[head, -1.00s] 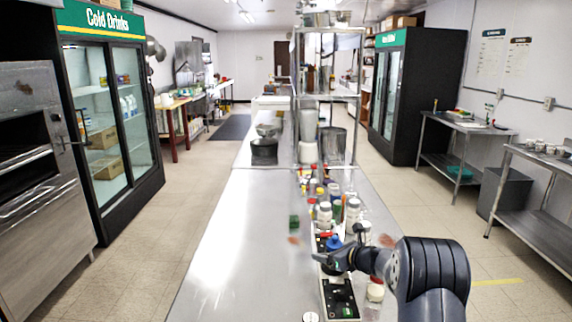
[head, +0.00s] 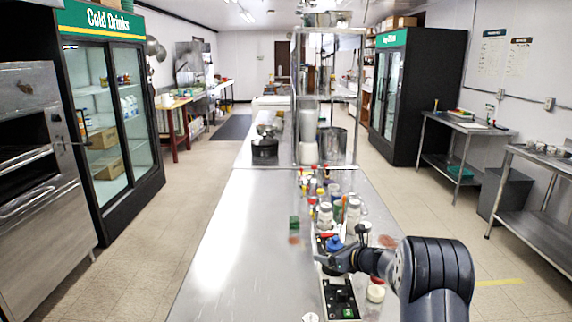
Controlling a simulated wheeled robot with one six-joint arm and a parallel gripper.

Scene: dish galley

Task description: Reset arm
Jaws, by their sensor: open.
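My gripper (head: 326,264) is at the end of my dark arm, which reaches in from the lower right in the head view. It is above the steel counter (head: 225,255), beside a blue-topped item (head: 334,243) and over the far end of a black tray-like panel (head: 340,298). The fingers are small in this view, and I see nothing held between them. The arm hides part of the counter's right side.
Several bottles and jars (head: 326,214) crowd the counter beyond my gripper. A small green block (head: 294,223) stands left of them, and a white-lidded jar (head: 375,291) is beside my arm. A steel shelf rack (head: 327,32) rises farther back. The counter's left side is clear.

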